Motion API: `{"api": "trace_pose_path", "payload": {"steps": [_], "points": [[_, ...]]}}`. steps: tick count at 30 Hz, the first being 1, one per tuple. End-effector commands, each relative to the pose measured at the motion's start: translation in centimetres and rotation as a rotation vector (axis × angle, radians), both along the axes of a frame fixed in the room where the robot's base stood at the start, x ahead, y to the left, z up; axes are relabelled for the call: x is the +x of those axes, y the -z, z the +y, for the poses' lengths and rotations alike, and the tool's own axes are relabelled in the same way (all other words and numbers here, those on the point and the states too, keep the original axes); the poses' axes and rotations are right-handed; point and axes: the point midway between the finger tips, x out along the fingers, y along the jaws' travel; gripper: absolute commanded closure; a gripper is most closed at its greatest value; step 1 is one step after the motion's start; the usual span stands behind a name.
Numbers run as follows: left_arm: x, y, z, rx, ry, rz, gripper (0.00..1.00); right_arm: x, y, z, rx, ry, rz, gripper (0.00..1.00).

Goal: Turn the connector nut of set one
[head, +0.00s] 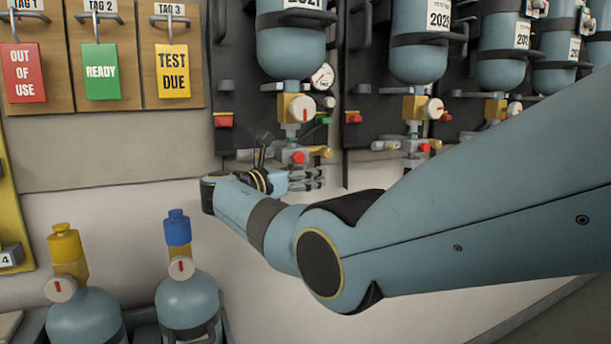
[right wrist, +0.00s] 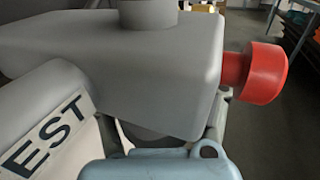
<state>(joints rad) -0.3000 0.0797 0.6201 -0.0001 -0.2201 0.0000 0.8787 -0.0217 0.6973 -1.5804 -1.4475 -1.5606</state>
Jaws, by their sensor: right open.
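The first breathing set on the wall has a blue cylinder (head: 291,45), a brass block with a white dial (head: 302,108), and a grey lower fitting with a red knob (head: 298,157). A small yellow part (head: 320,152) sits at that fitting's right end; I cannot tell if it is the connector nut. My right gripper (head: 312,178) is open just below this fitting. In the right wrist view a grey body fills the top, with a red knob (right wrist: 265,74) at its right; the fingers are partly hidden below it. My left gripper is out of view.
More sets with blue cylinders (head: 419,40) hang to the right. Tags marked OUT OF USE (head: 24,72), READY (head: 101,71) and TEST DUE (head: 172,71) hang at upper left. Two cylinders with a yellow cap (head: 64,243) and a blue cap (head: 177,227) stand at lower left.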

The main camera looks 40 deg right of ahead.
Motion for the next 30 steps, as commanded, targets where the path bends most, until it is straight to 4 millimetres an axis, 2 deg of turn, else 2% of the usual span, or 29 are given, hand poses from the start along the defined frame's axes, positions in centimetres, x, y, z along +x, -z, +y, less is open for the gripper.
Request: {"api": "trace_pose_path", "payload": {"steps": [4, 7, 15, 21, 25, 30], "points": [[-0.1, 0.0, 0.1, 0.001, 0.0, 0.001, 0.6, 0.0, 0.0, 0.3, 0.0, -0.001, -0.001, 0.41], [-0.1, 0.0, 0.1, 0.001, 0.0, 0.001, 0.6, -0.1, 0.0, 1.5, 0.001, -0.003, -0.001, 0.41], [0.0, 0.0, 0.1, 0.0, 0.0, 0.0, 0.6, -1.0, 0.0, 7.4, 0.003, -0.004, 0.0, 0.41], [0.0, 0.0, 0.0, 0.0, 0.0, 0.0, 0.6, -1.5, 0.0, 10.7, 0.001, -0.001, 0.001, 0.41], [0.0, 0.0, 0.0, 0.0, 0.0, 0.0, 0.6, -1.6, 0.0, 11.7, 0.001, -0.001, 0.0, 0.41], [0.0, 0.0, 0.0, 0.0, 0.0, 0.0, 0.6, -1.7, 0.0, 11.9, 0.0, 0.0, 0.0, 0.41]]}}
